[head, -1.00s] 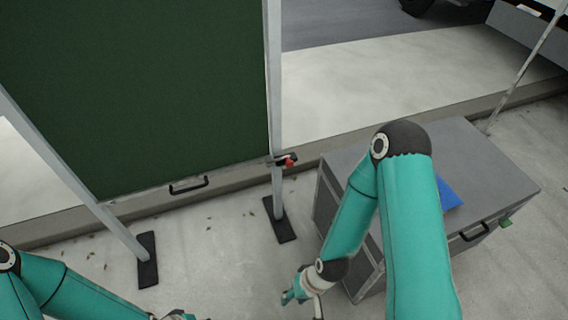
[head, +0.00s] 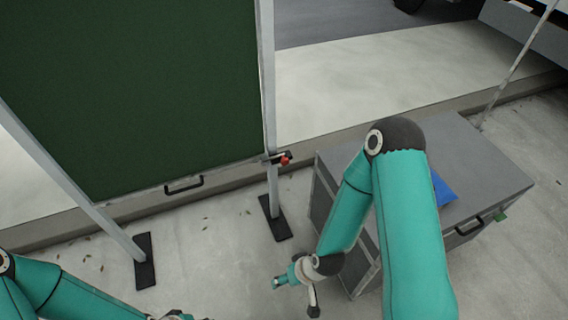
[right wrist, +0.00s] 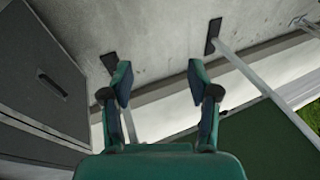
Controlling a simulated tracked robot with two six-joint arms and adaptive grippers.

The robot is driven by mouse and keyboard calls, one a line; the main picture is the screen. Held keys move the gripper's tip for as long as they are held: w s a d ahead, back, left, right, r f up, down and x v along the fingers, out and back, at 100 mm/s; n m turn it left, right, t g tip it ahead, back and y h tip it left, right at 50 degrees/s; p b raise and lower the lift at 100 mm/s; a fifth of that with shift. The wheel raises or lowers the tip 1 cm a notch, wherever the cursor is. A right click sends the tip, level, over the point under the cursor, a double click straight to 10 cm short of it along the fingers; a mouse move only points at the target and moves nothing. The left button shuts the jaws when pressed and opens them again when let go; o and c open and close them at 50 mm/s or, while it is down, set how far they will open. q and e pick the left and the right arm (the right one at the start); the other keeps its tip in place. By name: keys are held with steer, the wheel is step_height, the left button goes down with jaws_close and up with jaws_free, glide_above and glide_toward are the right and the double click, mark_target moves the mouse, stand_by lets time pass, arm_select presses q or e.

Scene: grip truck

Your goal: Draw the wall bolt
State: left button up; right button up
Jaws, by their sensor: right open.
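The wall bolt (head: 284,160) is a small dark latch with a red knob. It sits on the right post of the green panel (head: 150,90), near the panel's lower right corner. My right gripper (head: 290,284) is below the bolt in the head view, clear of it, beside the grey cabinet. In the right wrist view its two fingers (right wrist: 160,85) are spread with nothing between them. I cannot make out the bolt in that view. My left gripper (head: 176,316) barely shows at the bottom edge of the head view, mostly cut off.
The grey cabinet (head: 480,160) stands to the right, with a blue item (head: 442,188) on top, partly behind my right arm. The panel has a black handle (head: 184,185) at its lower edge. Black feet (head: 275,218) carry the posts. The floor between them is clear.

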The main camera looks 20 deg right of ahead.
steer(key=w+d+n+t+b, duration=0.1)
steer(key=w+d+t+b, duration=0.2)
steer(key=w, duration=0.5)
steer(key=w+d+t+h+b, duration=0.1)
steer(key=w+d+t+b, duration=0.1)
steer(key=w+t+b, duration=0.4)
steer(key=w+d+n+t+b, duration=0.15)
steer(key=w+b, duration=0.25)
steer(key=w, duration=0.5)
steer(key=m+t+h+b, duration=0.1)
steer(key=t+h+b, duration=0.3)
steer(key=b, duration=2.1)
glide_toward(286, 163)
steer(key=shift+t+y, duration=0.55)
steer(key=shift+y, duration=0.15)
steer(key=w, duration=0.9)
steer(key=shift+w+d+f, duration=0.25)
steer(key=shift+d+f, duration=0.05)
jaws_close()
